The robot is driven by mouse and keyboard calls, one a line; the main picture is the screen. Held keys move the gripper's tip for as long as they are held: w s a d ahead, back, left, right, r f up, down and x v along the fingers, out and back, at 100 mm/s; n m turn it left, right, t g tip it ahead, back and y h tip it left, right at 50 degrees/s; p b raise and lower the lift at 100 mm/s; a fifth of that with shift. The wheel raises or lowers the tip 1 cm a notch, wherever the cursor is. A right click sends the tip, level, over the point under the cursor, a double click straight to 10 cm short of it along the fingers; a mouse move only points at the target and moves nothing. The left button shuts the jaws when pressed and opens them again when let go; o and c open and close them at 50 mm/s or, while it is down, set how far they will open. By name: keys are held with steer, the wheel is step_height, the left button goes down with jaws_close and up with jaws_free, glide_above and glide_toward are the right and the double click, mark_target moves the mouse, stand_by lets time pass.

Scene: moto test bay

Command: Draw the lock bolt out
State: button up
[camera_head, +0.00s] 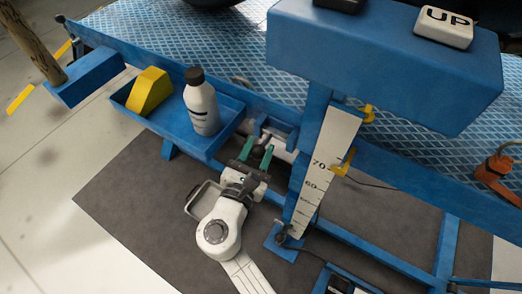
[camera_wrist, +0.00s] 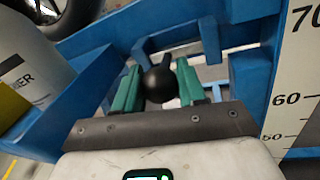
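A black ball knob (camera_wrist: 159,83) on a dark stem shows in the wrist view, in front of a blue frame part. I take it for the end of the lock bolt. My gripper (camera_wrist: 157,85) has its two green fingers apart, one on each side of the knob. Whether they touch it I cannot tell. In the head view my gripper (camera_head: 257,151) is open, pointing at the blue frame just left of the white scale. The knob cannot be made out clearly there, and the rest of the bolt is hidden in the frame.
A blue tray (camera_head: 157,127) left of my gripper holds a grey bottle (camera_head: 201,105) and a yellow wedge (camera_head: 148,91). The upright scale (camera_head: 322,165) with a yellow pointer stands close on the right. Dark mat lies below.

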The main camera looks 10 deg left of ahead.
steer(key=o, duration=0.4)
steer(key=shift+w+a, duration=0.1)
steer(key=shift+a, duration=0.2)
steer(key=s+a+p, duration=0.1)
steer(key=s, duration=0.9)
steer(key=shift+s+a+p, duration=0.25)
steer(key=shift+s+p, duration=0.1)
steer(key=shift+s, duration=0.05)
